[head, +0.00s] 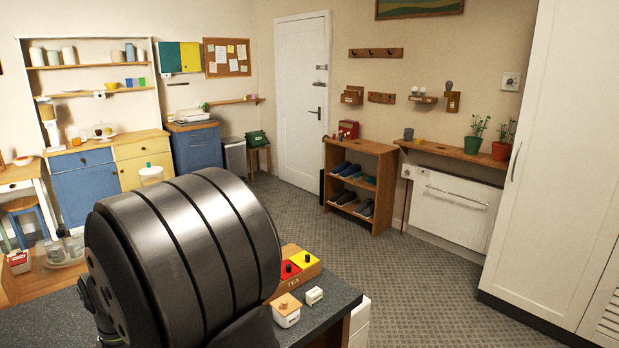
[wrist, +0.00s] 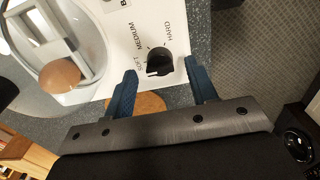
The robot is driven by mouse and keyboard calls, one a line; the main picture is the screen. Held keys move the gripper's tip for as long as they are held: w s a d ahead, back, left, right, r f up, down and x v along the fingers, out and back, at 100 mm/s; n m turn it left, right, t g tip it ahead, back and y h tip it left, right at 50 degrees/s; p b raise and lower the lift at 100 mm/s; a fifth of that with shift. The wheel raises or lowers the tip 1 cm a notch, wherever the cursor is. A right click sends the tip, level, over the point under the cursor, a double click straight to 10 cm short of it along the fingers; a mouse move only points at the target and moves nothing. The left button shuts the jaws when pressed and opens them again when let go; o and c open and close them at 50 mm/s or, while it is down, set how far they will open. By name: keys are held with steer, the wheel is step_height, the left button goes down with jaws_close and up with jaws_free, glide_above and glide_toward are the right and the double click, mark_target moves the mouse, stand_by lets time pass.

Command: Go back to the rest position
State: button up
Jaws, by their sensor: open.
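In the wrist view my gripper (wrist: 161,72) is open, with its two blue fingers spread apart. A black knob (wrist: 158,62) on a white panel (wrist: 115,25) shows in the gap by the fingertips, and a gap shows on each side of it. In the head view my dark arm link fills the lower left, and my gripper is out of sight there.
A clear round cover (wrist: 98,75) with a brown egg-like thing (wrist: 60,76) is left of the knob. Carpet beyond is open.

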steer(key=shift+f, duration=0.95)
